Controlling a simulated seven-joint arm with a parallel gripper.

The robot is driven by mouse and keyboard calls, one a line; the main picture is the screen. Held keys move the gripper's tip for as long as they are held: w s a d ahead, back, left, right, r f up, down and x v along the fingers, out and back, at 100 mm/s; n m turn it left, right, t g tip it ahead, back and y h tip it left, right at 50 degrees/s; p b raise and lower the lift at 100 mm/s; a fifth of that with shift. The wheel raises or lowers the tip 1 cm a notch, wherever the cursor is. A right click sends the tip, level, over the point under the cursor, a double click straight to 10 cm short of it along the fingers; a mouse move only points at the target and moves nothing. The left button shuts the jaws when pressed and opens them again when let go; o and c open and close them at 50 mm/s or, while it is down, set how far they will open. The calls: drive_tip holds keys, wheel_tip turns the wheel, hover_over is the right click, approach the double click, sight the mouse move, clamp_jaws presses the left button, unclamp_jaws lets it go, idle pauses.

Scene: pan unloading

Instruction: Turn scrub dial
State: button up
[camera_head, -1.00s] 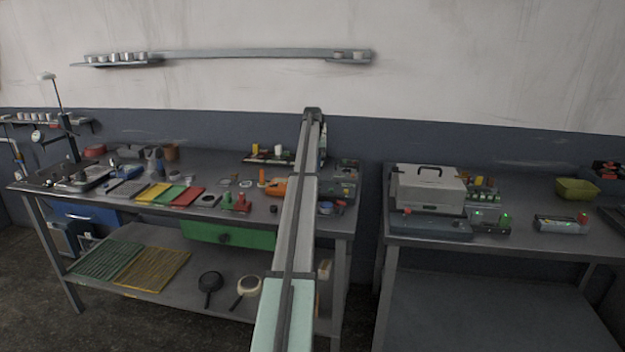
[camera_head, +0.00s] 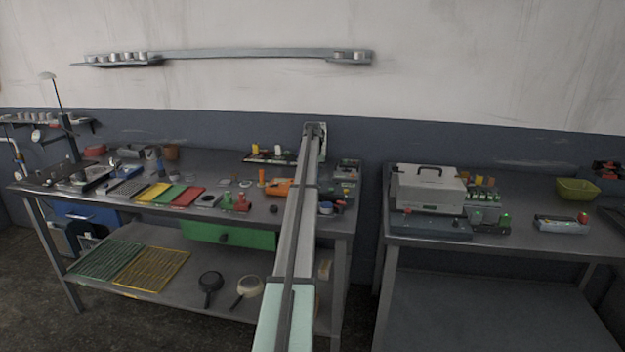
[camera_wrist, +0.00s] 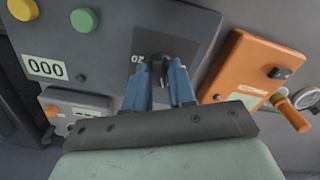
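In the wrist view, a grey panel (camera_wrist: 107,50) carries a dark dial (camera_wrist: 157,67) on a darker square marked "02". The two blue fingers of my gripper (camera_wrist: 160,72) are apart, with their tips on either side of the dial's lower part. I cannot tell if they press on it, and they hide some of it. In the head view, my arm hides the gripper and the dial. No label in view names the scrub dial.
The panel also has a yellow button (camera_wrist: 22,9), a green button (camera_wrist: 84,20) and a "000" display (camera_wrist: 44,67). A grey device (camera_wrist: 77,108) stands at lower left.

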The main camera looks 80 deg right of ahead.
clamp_jaws()
drive_tip(key=shift+m, duration=0.3)
drive_tip(key=m, duration=0.4)
drive_tip(key=shift+m, duration=0.3)
drive_tip(key=m, duration=0.5)
drive_tip(key=shift+m, duration=0.4)
drive_tip(key=shift+o, duration=1.4)
unclamp_jaws()
drive_tip(key=shift+r, duration=0.1)
